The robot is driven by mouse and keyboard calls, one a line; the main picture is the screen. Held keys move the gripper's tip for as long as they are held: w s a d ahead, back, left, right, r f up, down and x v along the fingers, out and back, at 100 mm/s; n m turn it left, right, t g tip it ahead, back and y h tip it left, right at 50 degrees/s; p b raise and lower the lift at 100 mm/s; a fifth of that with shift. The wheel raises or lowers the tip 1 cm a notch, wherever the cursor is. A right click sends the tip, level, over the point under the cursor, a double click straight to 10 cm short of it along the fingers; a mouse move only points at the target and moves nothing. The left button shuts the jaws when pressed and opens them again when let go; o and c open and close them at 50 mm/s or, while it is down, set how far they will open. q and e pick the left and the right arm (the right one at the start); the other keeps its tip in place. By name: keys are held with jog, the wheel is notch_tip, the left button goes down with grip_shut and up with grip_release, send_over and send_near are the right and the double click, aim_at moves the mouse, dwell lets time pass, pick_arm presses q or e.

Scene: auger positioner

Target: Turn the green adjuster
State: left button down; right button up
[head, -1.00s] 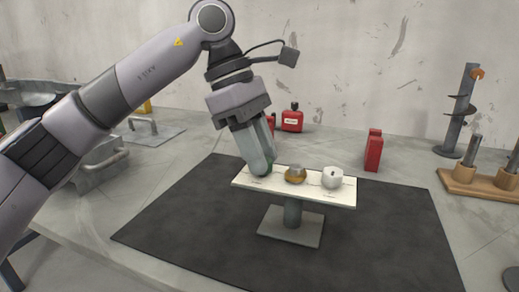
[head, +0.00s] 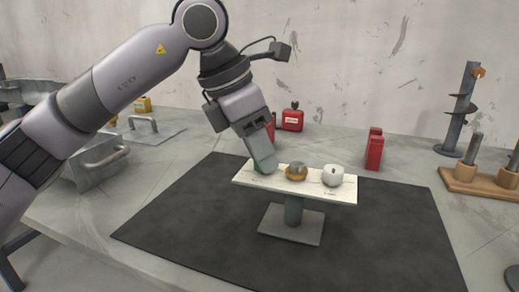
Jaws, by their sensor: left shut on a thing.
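A white plate (head: 318,192) on a grey pedestal (head: 293,213) carries a row of adjusters. My left gripper (head: 265,164) is shut at the left end of the plate, pointing down and tilted. It is shut on the green adjuster, which its fingers hide almost fully; only a faint greenish hint shows by the fingertips. A yellow-orange adjuster with a grey top (head: 296,171) sits in the middle, just right of the fingers. A white adjuster (head: 333,175) sits to its right. My right gripper is not in view.
The pedestal stands on a dark mat (head: 385,230). Red containers (head: 292,119) and a red block (head: 374,150) stand behind. An auger stand (head: 462,110) and a wooden base with posts (head: 480,181) are at the right. Metal handles (head: 105,155) lie at the left.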

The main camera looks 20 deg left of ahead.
aim_at(251, 182)
pick_arm(q)
jog(key=n+t+y, duration=0.1)
jog(key=n, duration=0.2)
jog(key=shift+n+b, duration=0.3)
jog(key=shift+d+n+y+b, duration=0.1)
jog(key=shift+n+y+b, duration=0.4)
jog(key=shift+n, duration=1.2)
jog(key=c, duration=0.8)
grip_release()
jog(key=shift+t, duration=0.3)
jog(key=shift+p+v, duration=0.85)
jog(key=shift+v, duration=2.75)
jog(key=shift+d, duration=0.15)
